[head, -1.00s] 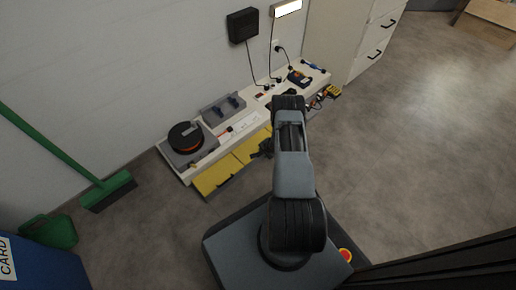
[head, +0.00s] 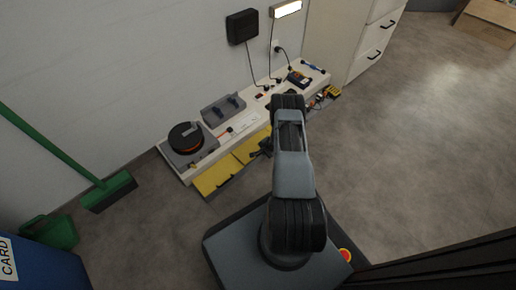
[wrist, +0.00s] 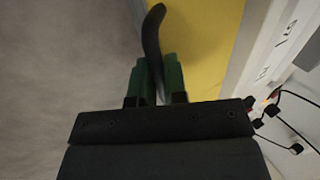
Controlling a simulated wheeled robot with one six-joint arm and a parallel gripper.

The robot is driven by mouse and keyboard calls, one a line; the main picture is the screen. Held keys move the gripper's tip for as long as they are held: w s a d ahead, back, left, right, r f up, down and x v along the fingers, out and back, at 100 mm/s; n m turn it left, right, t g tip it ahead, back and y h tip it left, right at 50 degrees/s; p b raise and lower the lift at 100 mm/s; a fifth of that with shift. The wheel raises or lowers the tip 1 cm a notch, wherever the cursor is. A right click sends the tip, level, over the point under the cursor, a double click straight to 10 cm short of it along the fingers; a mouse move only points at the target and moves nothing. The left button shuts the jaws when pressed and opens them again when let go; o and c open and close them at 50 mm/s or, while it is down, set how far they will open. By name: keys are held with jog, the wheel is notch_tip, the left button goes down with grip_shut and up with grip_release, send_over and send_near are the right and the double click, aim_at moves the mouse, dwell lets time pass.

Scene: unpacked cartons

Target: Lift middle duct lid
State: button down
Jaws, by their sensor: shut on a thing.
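The yellow middle duct lid (head: 248,150) lies along the front of the long white bench in the head view, partly hidden by my arm. In the wrist view, the yellow lid (wrist: 203,40) fills the upper middle, with its dark curved handle (wrist: 153,35) at its left edge. My gripper (wrist: 158,80) has its green-padded fingers shut on this handle, one on each side. In the head view my gripper (head: 262,149) is a small dark shape at the lid's front edge. I cannot tell whether the lid is raised.
Another yellow lid (head: 214,178) with a dark handle is to the left. The white bench (head: 205,155) carries a cable reel (head: 186,137), a grey holder (head: 223,111) and several tools. Cables (wrist: 275,115) show at the right in the wrist view. Grey floor (head: 420,150) is clear to the right.

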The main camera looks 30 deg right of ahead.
aim_at(256, 147)
jog(key=shift+w+a+r+p, duration=0.1)
jog(key=shift+w+r+p, duration=0.25)
jog(key=shift+r, duration=0.4)
jog(key=shift+w+a+r+p, duration=0.1)
jog(key=shift+w+r+p, duration=0.25)
jog(key=shift+r, duration=0.35)
jog(key=shift+w+a+r+p, duration=0.1)
jog(key=shift+w+r+p, duration=0.15)
jog(key=shift+w+r, duration=0.35)
jog(key=shift+s+r, duration=0.15)
jog(key=shift+r, duration=0.05)
jog(key=shift+s+d, duration=0.1)
jog(key=c, duration=1.8)
grip_release()
jog(key=shift+w+a+r+p, duration=0.2)
jog(key=shift+w+r+p, duration=0.2)
jog(key=shift+w+r, duration=0.55)
jog(key=shift+w+a+r+p, duration=0.15)
jog(key=shift+w+r+p, duration=0.2)
jog(key=shift+w+r, duration=0.5)
jog(key=shift+c, duration=0.2)
jog(key=shift+o, duration=0.2)
jog(key=shift+w+a+r, duration=0.1)
jog(key=shift+w+a, duration=0.05)
jog(key=shift+w, duration=0.45)
